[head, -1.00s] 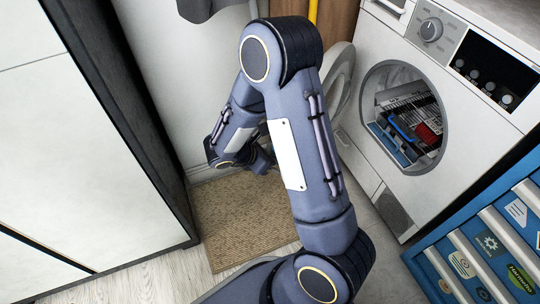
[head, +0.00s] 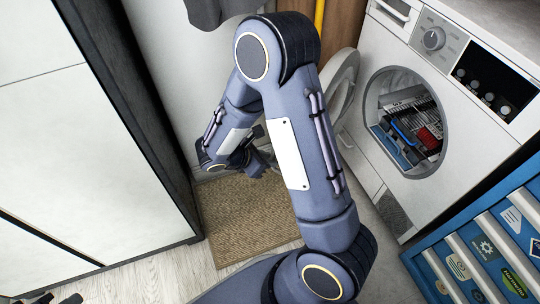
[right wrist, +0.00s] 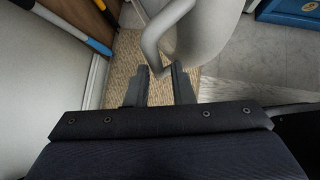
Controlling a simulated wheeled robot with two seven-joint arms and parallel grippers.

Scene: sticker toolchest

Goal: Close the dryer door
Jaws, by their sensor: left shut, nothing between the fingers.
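The white dryer (head: 405,115) stands at the right, its round opening uncovered. Its round door (head: 343,78) is swung open to the left, partly hidden behind my right arm. My right gripper (head: 262,160) is low over the mat, left of the door and partly hidden by my arm. In the right wrist view its fingers (right wrist: 159,88) are apart, and a bent pale edge of the door (right wrist: 200,35) reaches toward the gap. I cannot tell whether they touch. My left gripper (head: 57,298) just shows at the bottom left edge, shut and empty.
A blue tool chest (head: 480,250) stands at the lower right. A tray with red and blue items (head: 405,128) sits inside the dryer. A white cabinet (head: 85,150) fills the left. A brown mat (head: 240,215) lies on the floor between.

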